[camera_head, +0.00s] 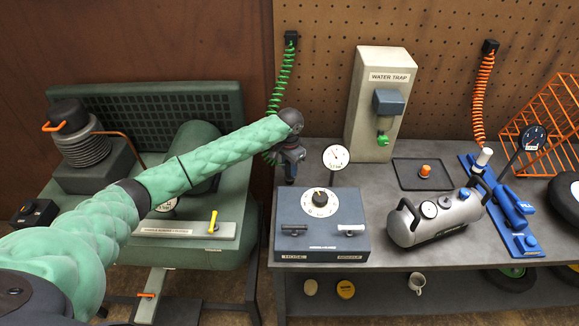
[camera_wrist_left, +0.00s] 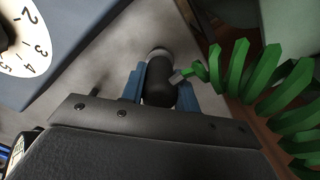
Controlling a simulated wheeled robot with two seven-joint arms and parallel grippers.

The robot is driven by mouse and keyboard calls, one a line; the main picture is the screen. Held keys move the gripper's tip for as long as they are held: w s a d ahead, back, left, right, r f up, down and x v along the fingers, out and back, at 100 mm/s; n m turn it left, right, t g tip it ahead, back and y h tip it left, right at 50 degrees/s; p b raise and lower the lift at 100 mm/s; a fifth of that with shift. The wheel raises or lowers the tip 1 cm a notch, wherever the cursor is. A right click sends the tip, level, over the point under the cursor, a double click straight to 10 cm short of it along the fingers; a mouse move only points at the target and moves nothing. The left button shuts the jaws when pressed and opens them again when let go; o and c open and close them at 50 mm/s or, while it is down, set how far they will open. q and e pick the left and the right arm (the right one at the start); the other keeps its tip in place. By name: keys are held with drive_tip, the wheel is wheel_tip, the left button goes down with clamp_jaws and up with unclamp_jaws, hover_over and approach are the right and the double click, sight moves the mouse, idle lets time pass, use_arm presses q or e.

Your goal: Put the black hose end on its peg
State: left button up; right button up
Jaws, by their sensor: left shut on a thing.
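My left gripper (camera_head: 290,168) is beside the back left corner of the blue-grey dial box (camera_head: 345,222), above the bench. Its blue fingers (camera_wrist_left: 160,90) are shut on the black hose end (camera_wrist_left: 159,88), a dark cylinder with a pale ring at its far end. The green coiled hose (camera_wrist_left: 275,85) leaves its side to the right in the wrist view. In the head view this green hose (camera_head: 284,78) hangs from a black wall mount. I cannot make out the peg; the box front has a HOSE label (camera_head: 293,257) below a dark bar. My right gripper is not in view.
The water trap (camera_head: 375,115) stands behind on the bench. A round gauge (camera_head: 336,158) rises behind the dial box. A silver tank (camera_head: 440,220) and a blue tool (camera_head: 510,207) are to the right.

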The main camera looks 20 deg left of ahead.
use_arm(q)
drive_tip(key=shift+f, duration=0.55)
drive_tip(key=o, duration=0.8)
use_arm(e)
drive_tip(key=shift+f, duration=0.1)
use_arm(q)
drive_tip(key=shift+r+p, duration=1.4)
drive_tip(key=shift+r, duration=0.2)
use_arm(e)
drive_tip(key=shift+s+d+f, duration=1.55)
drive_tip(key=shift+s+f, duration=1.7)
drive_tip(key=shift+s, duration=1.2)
use_arm(q)
drive_tip(key=shift+r+p, duration=1.1)
drive_tip(key=shift+r, duration=0.1)
drive_tip(key=shift+r+p, duration=1.25)
drive_tip(key=shift+r, duration=0.2)
drive_tip(key=shift+r+p, duration=1.05)
drive_tip(key=shift+r, duration=0.2)
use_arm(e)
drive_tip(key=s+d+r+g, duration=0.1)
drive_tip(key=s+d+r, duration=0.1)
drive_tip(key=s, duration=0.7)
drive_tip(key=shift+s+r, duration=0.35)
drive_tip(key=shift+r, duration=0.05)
